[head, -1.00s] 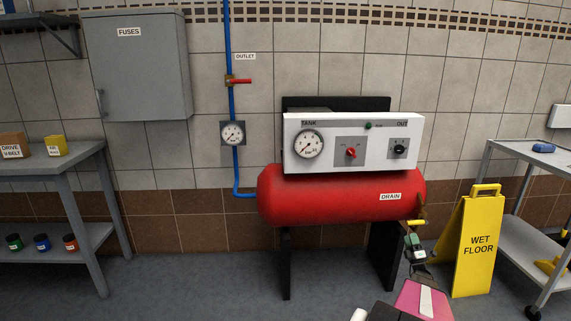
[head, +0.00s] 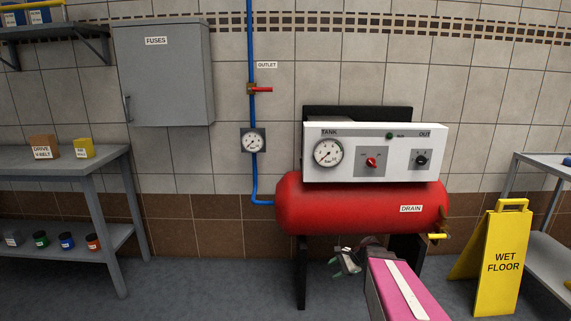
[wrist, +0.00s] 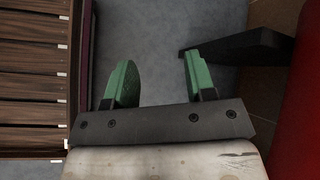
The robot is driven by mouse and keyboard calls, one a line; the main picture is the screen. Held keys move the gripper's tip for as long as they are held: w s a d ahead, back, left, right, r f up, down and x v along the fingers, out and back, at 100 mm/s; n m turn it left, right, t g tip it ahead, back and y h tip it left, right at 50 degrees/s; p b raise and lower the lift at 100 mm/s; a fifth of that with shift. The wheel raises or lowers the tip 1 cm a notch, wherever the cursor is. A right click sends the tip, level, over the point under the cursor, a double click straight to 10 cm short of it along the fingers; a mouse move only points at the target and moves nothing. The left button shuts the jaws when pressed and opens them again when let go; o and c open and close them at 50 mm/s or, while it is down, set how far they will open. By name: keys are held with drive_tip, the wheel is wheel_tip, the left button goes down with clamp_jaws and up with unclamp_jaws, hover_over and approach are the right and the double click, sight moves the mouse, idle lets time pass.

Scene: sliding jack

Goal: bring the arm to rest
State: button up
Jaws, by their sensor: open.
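My gripper (head: 347,263) is in front of and below the red tank (head: 350,205) in the head view, near the tank's front left leg. My pink arm link runs up to it from the bottom edge. In the wrist view my gripper (wrist: 158,85) has its two green fingers wide apart, with only grey floor between them. It is open and empty. The red tank fills the right edge of the wrist view (wrist: 303,110), apart from the fingers. A black leg foot (wrist: 235,48) lies beyond the right finger.
The yellow wet floor sign (head: 498,262) stands right of the tank, by a grey trolley (head: 550,255). A grey workbench (head: 95,165) with jars is at left. A slatted brown wooden thing (wrist: 32,80) lies left of the fingers. The floor (head: 210,285) between workbench and tank is clear.

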drive_tip(key=s+a+r+n+g+h, duration=0.1)
drive_tip(key=s+r+n+h, duration=0.3)
drive_tip(key=s+n+h, duration=0.5)
drive_tip(key=s+n, duration=0.1)
drive_tip(key=n, duration=0.3)
drive_tip(key=shift+r, duration=0.15)
drive_tip(key=shift+a, duration=0.1)
idle(2.2)
